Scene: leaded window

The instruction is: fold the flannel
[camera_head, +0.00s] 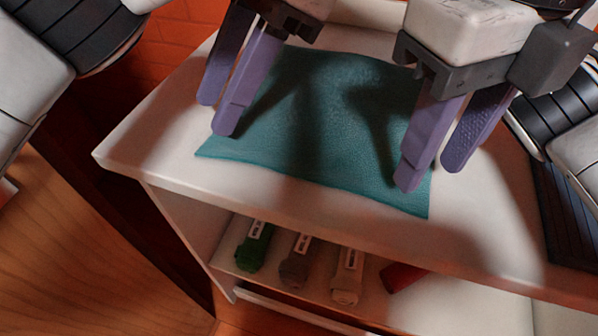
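The teal flannel (310,130) lies spread out on the white cabinet top (135,150), with no fold visible in it. Its near left and near right corners show. I see no cloth between either pair of fingers. Whether the tips touch the surface I cannot tell. My grippers hide parts of the flannel's sides.
A shelf below the top holds a green bottle (254,247), a grey bottle (296,262), a pale bottle (347,275) and a red item (402,276). A dark ribbed panel (567,215) is at the right. Bare top lies along the front edge.

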